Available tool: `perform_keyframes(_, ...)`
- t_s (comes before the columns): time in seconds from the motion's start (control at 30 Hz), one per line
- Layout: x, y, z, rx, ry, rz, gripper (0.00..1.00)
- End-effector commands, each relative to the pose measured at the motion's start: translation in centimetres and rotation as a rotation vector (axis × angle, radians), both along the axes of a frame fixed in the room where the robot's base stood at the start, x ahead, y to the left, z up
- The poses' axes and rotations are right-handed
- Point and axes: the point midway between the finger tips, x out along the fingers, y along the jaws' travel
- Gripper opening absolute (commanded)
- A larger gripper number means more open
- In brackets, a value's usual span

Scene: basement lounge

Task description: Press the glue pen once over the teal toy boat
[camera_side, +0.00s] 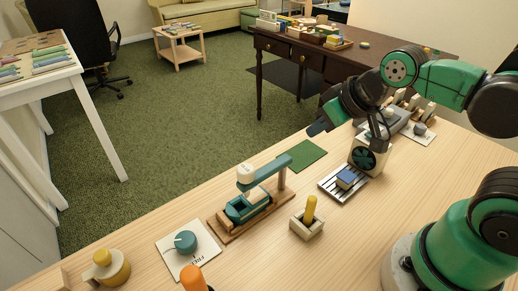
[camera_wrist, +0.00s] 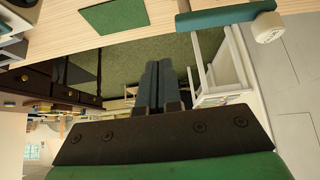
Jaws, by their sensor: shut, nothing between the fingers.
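The teal toy boat (camera_side: 238,210) sits on a wooden base at the table's middle left. A teal arm (camera_side: 272,172) on a post reaches over it and ends in a white head (camera_side: 247,173) above the boat. This teal arm (camera_wrist: 225,18) and white head (camera_wrist: 268,28) also show at the top right of the wrist view. A yellow stick (camera_side: 310,208) stands upright in a wooden block; I cannot tell which is the glue pen. My gripper (camera_side: 314,130) is shut and empty, in the air beyond and right of the boat. Its fingers (camera_wrist: 152,66) are together in the wrist view.
A green mat (camera_side: 303,156) lies behind the boat stand. A blue block (camera_side: 347,178) rests on a slatted rack to the right. A teal knob (camera_side: 185,241) on a white card, a yellow-topped knob (camera_side: 103,258) and an orange object (camera_side: 194,278) are near the front left.

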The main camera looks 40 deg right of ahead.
Motion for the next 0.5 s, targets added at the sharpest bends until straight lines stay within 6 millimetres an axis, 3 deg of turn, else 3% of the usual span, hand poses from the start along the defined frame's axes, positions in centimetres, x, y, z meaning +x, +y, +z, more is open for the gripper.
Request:
perform_keyframes(0.17, 0.1, 0.2, 0.2, -0.009, -0.003, 0.017, 0.0)
perform_keyframes(0.27, 0.7, 1.3, 1.0, -0.061, -0.018, 0.103, 0.0)
perform_keyframes(0.5, 2.6, 7.4, 5.1, -0.317, -0.121, 0.516, 0.0)
